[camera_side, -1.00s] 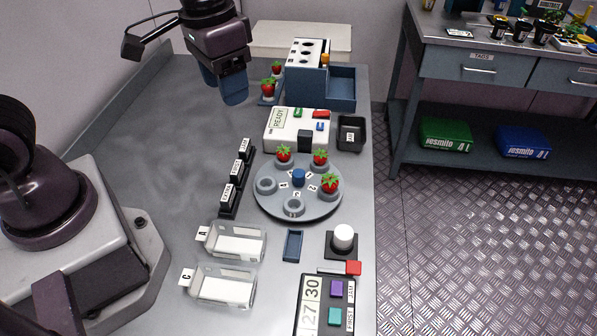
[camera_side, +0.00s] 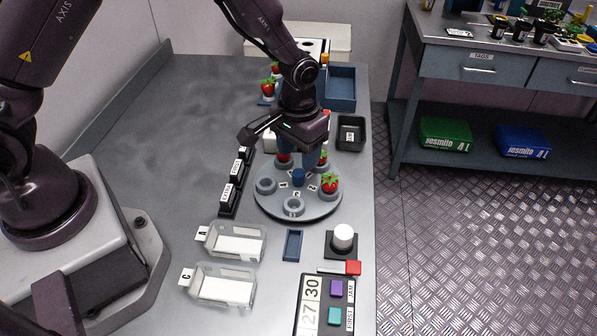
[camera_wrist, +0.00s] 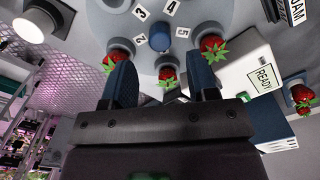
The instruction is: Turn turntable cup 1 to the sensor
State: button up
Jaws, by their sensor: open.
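The round grey turntable (camera_side: 275,207) has a blue centre knob (camera_side: 299,176), three cups with strawberries and two empty cups. In the wrist view, labels 2, 3, 4 and 5 show around the knob (camera_wrist: 159,38); label 1 is not visible. A strawberry (camera_wrist: 168,76) sits in the cup nearest my fingers, between the cups by labels 2 and 5. My gripper (camera_side: 298,154) is open over the turntable's far side, with its fingers (camera_wrist: 163,82) to either side of that strawberry. The white box with the READY display (camera_wrist: 264,76) stands beside the turntable; my gripper largely hides it in the side view.
A black label rack (camera_side: 232,187) stands left of the turntable, and a dark bin (camera_side: 351,133) at the far right. Clear trays (camera_side: 236,242), a white button (camera_side: 343,237) and a red-ended lever (camera_side: 353,268) lie in front. The table's left rear is clear.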

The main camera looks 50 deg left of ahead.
aim_at(298, 172)
notch_tip(298, 172, down, 6)
jog(key=shift+f, duration=0.1)
jog(key=shift+c, duration=0.5)
grip_shut()
